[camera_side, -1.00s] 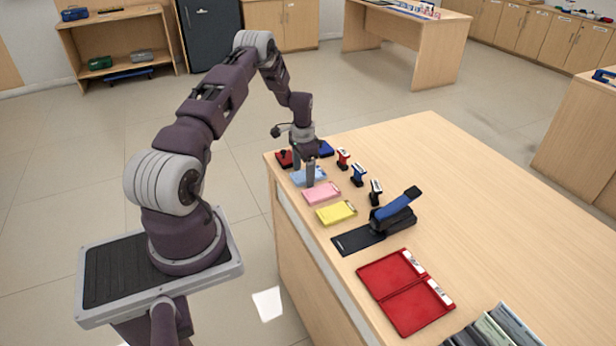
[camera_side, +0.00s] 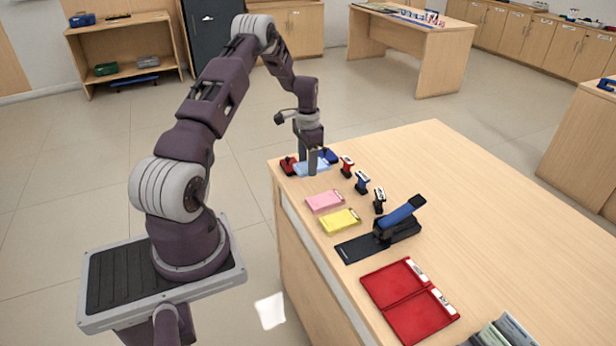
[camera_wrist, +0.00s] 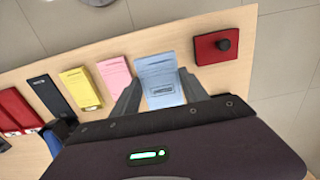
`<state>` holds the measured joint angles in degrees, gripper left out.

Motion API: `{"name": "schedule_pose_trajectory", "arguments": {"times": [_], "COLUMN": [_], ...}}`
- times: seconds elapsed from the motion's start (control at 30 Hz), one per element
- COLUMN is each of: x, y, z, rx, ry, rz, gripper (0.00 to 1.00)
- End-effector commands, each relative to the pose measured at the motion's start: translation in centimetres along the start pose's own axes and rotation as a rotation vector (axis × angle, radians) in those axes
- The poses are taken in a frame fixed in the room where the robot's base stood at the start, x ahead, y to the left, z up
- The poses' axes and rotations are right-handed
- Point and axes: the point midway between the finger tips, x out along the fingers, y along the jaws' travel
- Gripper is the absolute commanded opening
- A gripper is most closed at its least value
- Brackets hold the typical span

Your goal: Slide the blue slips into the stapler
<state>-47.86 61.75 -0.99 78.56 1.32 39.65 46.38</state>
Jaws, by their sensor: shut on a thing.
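The light blue slips (camera_side: 313,168) are between the fingers of my gripper (camera_side: 306,168) at the far left corner of the counter. My gripper is shut on them. In the wrist view the blue slips (camera_wrist: 160,75) lie between the two fingertips of my gripper (camera_wrist: 158,90), with their printed face showing. Whether they are lifted clear of the counter is hard to tell. The stapler (camera_side: 397,220), black with a raised blue arm, stands mid-counter with its dark flat base plate (camera_side: 358,248) toward the front edge. Only part of it shows in the wrist view (camera_wrist: 52,138).
Pink slips (camera_side: 324,201) and yellow slips (camera_side: 340,221) lie between my gripper and the stapler. A row of small stamps (camera_side: 362,182) stands behind them. A red ink pad (camera_side: 287,165) and a blue pad (camera_side: 330,157) are near my gripper. A red folder (camera_side: 408,302) lies open nearer.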

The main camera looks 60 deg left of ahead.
Motion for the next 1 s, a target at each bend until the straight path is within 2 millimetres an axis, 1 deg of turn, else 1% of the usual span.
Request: {"name": "schedule_pose_trajectory", "arguments": {"times": [0.03, 0.1, 0.17, 0.27, 0.37, 0.4, 0.47, 0.5, 0.57, 0.6, 0.7, 0.8, 0.83, 0.9, 1.0], "x": [-1.2, -2.4, -3.0, -3.1, -2.5, -2.3, -1.9, -1.7, -1.4, -1.2, -1.0, -0.9, -0.9, -0.9, -0.7], "y": [0.0, 0.0, 0.5, 2.6, 6.6, 8.5, 11.5, 13.7, 17.1, 19.1, 23.3, 26.2, 26.8, 27.9, 28.5], "z": [0.0, 0.0, -0.2, -0.8, -1.7, -2.0, -2.2, -2.2, -1.9, -1.6, -0.4, 0.7, 1.0, 1.6, 1.9], "rx": [0.0, 0.0, 0.002, 0.006, 0.01, 0.011, 0.011, 0.012, 0.012, 0.012, 0.009, 0.006, 0.005, 0.003, 0.0], "ry": [0.002, 0.001, 0.001, -0.002, -0.004, -0.005, -0.006, -0.006, -0.006, -0.005, -0.003, -0.002, -0.003, -0.002, -0.001], "rz": [-0.002, -0.001, -0.001, 0.001, 0.002, 0.002, 0.002, 0.001, 0.0, 0.0, -0.001, -0.001, 0.0, 0.0, 0.0], "gripper": [0.1, 0.1, 0.1, 0.1, 0.1, 0.1, 0.1, 0.1, 0.1, 0.1, 0.1, 0.1, 0.1, 0.1, 0.1]}}
